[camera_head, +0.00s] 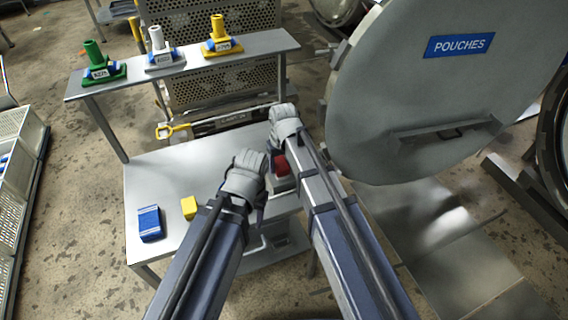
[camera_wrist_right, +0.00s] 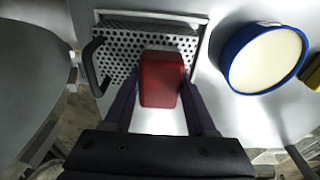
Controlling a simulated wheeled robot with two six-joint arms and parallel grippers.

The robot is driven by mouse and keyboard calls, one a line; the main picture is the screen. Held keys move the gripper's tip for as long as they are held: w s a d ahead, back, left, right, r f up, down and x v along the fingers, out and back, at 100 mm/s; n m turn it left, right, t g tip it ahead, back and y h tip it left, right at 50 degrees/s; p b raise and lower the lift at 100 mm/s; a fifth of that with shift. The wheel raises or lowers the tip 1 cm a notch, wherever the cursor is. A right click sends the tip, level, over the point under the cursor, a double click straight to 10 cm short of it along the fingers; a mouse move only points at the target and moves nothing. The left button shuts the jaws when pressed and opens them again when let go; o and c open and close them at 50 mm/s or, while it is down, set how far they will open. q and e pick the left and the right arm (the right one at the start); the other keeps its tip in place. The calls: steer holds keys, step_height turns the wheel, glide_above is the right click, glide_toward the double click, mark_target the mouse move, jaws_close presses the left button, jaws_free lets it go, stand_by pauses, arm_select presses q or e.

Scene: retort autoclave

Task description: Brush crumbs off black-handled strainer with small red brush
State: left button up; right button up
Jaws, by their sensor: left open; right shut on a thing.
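My right gripper (camera_wrist_right: 160,92) is shut on the red brush (camera_wrist_right: 162,80), one finger on each side. The red brush also shows in the head view (camera_head: 282,165), beside my right arm. In the right wrist view, the perforated metal strainer (camera_wrist_right: 118,58) lies behind and below the brush, with its black handle (camera_wrist_right: 93,65) at the left. The brush covers part of its surface, and I cannot tell whether they touch. Crumbs are too small to tell. My left gripper (camera_head: 258,197) is open, low over the table, left of the red brush.
A blue round container (camera_wrist_right: 265,60) with a cream inside stands right of the strainer. A blue box (camera_head: 150,223) and a yellow block (camera_head: 189,208) lie on the metal table (camera_head: 160,175). The raised shelf (camera_head: 190,64) holds green, white and yellow stands. A large round door (camera_head: 430,90) is at the right.

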steer(key=shift+s+a, duration=0.3)
steer(key=shift+a, duration=0.7)
steer(key=shift+s+a, duration=0.3)
steer(key=shift+a, duration=0.65)
steer(key=shift+r, duration=0.1)
step_height(320, 180, up, 6)
steer(key=p, duration=0.6)
step_height(320, 180, up, 3)
steer(key=p, duration=0.3)
